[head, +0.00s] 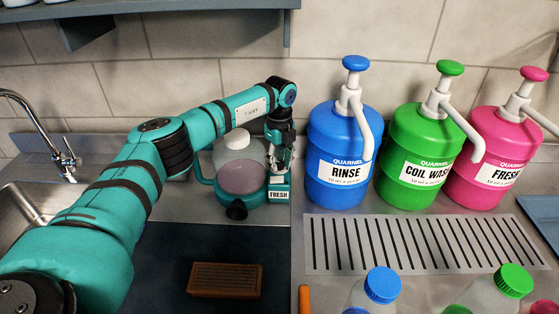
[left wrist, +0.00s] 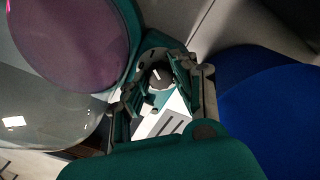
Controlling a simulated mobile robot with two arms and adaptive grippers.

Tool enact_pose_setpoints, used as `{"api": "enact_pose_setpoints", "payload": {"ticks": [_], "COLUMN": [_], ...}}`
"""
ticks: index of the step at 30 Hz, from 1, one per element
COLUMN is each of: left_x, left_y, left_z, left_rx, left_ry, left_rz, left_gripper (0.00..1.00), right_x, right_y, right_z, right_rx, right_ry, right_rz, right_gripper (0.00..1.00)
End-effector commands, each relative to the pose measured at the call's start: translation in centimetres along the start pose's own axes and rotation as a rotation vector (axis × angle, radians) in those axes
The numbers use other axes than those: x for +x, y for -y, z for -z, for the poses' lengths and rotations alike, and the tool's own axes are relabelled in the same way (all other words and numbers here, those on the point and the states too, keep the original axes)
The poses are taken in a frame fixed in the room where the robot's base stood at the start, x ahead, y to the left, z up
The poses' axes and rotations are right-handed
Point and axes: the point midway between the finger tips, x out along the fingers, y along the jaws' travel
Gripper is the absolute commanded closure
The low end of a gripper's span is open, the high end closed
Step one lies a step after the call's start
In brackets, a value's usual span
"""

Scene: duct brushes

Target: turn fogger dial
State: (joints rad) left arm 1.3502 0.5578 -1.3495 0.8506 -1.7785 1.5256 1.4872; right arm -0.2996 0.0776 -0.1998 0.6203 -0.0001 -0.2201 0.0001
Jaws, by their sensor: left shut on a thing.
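The teal fogger (head: 262,214) stands on the counter at the back, left of the blue jug. Its clear tank holds pinkish liquid and has a white cap, and a FRESH label is on its front. The fogger dial (left wrist: 158,77) shows in the left wrist view as a dark knob with a pale pointer mark; my gripper hides it in the head view. My left gripper (head: 281,161) reaches down at the fogger's right side. In the left wrist view its fingers (left wrist: 157,80) are on either side of the dial, shut on it. My right gripper is out of view.
Blue RINSE (head: 333,135), green COIL WASH (head: 405,140) and pink FRESH (head: 484,130) pump jugs stand to the right, the blue one close by. A slotted drain (head: 420,244), capped bottles (head: 383,285) and a brown block (head: 225,279) on a dark mat lie nearer. A shelf overhangs upper left.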

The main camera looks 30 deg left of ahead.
Motion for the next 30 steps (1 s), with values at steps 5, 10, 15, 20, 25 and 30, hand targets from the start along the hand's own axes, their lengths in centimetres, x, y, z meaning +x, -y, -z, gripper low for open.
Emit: {"api": "enact_pose_setpoints", "payload": {"ticks": [5,10,15,20,25,30], "left_x": [-0.3,-0.2,-0.1,-0.2,-1.8,-4.8], "left_y": [0.1,0.1,0.1,0.1,0.1,0.1], "left_z": [-0.1,-0.1,-0.1,0.0,-0.1,-0.1], "left_rx": [-0.002,-0.002,-0.002,-0.002,-0.001,-0.001], "left_ry": [0.002,0.002,0.001,0.001,0.001,0.002], "left_rz": [0.007,0.006,0.003,0.003,0.005,0.006], "left_gripper": [1.0,0.59,0.5,0.5,0.5,0.5], "right_x": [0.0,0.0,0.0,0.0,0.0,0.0], "right_y": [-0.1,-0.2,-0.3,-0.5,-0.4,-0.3], "right_z": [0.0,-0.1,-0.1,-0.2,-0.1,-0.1], "right_rx": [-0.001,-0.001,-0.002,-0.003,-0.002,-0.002], "right_ry": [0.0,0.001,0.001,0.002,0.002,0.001], "right_rz": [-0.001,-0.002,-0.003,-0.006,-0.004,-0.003], "right_gripper": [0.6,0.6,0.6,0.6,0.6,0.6]}}
